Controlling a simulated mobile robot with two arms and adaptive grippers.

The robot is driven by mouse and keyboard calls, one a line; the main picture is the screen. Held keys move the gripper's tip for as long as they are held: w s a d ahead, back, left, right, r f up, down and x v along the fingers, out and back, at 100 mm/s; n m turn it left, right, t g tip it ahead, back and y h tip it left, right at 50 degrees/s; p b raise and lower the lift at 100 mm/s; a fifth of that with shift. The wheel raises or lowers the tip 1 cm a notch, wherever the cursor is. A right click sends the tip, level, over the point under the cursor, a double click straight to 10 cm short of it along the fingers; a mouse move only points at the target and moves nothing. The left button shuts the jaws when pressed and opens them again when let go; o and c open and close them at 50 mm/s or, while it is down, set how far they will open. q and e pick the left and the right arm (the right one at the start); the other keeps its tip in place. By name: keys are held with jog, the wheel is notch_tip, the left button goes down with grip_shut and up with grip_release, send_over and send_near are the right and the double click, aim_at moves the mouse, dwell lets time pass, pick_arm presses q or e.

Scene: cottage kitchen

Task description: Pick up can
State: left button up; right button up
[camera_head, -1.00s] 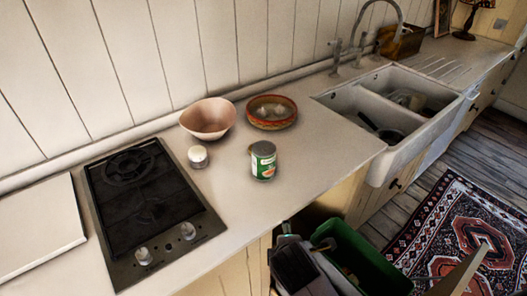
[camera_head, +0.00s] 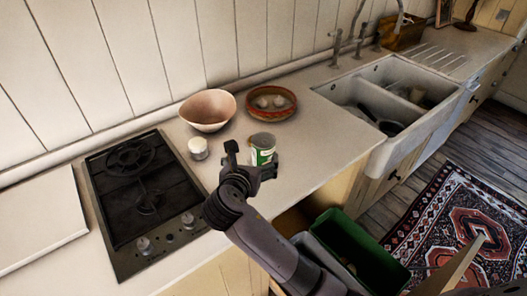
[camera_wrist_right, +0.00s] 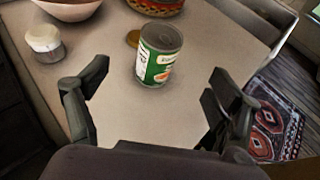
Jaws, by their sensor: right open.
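A green and white can (camera_head: 262,146) with a metal lid stands upright on the counter. My right gripper (camera_head: 252,162) is open just in front of it in the head view and hides its lower part. In the right wrist view the can (camera_wrist_right: 159,56) stands ahead of the two spread fingers (camera_wrist_right: 152,104), roughly in line with the gap between them. The fingers do not touch it there. My left gripper is not in view.
A pink bowl (camera_head: 208,110), a patterned bowl (camera_head: 272,102) and a small white-lidded jar (camera_head: 198,148) stand behind and left of the can. A black hob (camera_head: 140,200) is at left, a double sink (camera_head: 385,100) at right. A green bin (camera_head: 370,255) is below the counter.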

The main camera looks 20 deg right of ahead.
jog(key=p, duration=0.1)
send_near(263, 142)
jog(key=x, duration=0.4)
jog(key=shift+f, duration=0.35)
jog(key=shift+w+d, duration=0.25)
jog(key=shift+w, duration=0.25)
jog(key=p+x, duration=0.1)
jog(key=x, duration=0.2)
jog(key=shift+w+d, duration=0.2)
jog(key=shift+w+d+f, duration=0.2)
jog(key=shift+w+f, duration=0.1)
jog(key=shift+w, duration=0.1)
jog(key=shift+c, duration=0.5)
jog(key=c, duration=1.1)
jog(key=shift+r, duration=0.15)
jog(key=shift+c, duration=0.2)
notch_tip(263, 142, up, 20)
jog(key=b, duration=0.1)
jog(key=shift+b, duration=0.4)
